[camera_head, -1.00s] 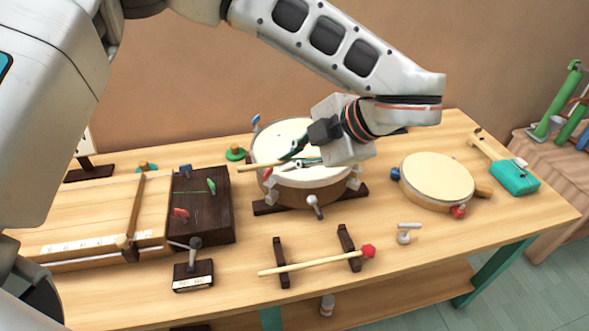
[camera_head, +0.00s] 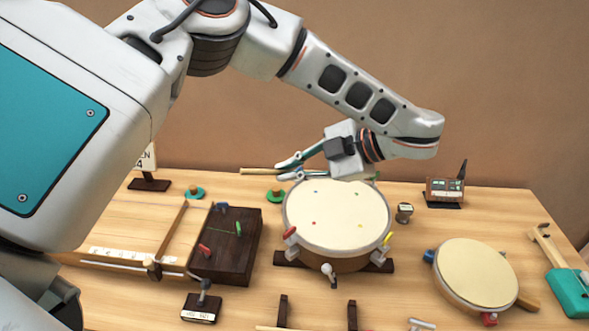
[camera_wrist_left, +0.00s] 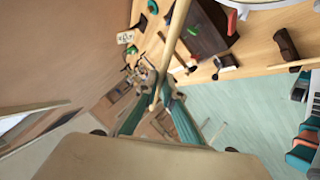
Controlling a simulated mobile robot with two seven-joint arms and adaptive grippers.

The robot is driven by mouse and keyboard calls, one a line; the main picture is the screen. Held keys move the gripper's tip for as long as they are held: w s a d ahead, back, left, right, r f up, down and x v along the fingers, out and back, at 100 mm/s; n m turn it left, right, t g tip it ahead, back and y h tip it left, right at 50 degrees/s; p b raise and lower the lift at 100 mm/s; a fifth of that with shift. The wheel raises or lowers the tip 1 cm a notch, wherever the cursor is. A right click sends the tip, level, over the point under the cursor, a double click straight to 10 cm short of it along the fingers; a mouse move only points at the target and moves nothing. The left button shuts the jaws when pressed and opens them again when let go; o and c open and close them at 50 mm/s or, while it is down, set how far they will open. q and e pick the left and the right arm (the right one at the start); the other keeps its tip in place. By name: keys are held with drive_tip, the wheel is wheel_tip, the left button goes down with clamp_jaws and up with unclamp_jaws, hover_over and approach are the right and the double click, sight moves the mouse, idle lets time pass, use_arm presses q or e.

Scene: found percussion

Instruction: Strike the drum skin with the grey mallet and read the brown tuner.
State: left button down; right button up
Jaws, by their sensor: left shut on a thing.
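The drum (camera_head: 335,260) stands in the middle of the bench with its pale skin (camera_head: 345,215) facing up, marked with a few small coloured dots. My left gripper (camera_head: 283,171) is above and behind the drum's far left edge, shut on a pale wooden stick (camera_head: 257,171). The stick points left in the head view, clear of the skin. It also crosses the gripper fingers (camera_wrist_left: 156,106) in the left wrist view. No grey head can be made out on it. A small brown device with a display, likely the tuner (camera_head: 445,189), stands behind right; its reading is too small. My right gripper is not in view.
A hand drum (camera_head: 475,272) lies at the right, beside a teal tool (camera_head: 570,290). A dark wooden box (camera_head: 226,250) and a zither-like board (camera_head: 150,225) are at the left. A small dark cylinder (camera_head: 404,212) stands right of the drum.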

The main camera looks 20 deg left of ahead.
use_arm(q)
drive_tip(key=shift+a+r, duration=0.1)
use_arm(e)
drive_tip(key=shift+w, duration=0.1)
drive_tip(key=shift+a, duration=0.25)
use_arm(q)
wheel_tip(320, 180, down, 5)
drive_tip(key=shift+b, duration=0.9)
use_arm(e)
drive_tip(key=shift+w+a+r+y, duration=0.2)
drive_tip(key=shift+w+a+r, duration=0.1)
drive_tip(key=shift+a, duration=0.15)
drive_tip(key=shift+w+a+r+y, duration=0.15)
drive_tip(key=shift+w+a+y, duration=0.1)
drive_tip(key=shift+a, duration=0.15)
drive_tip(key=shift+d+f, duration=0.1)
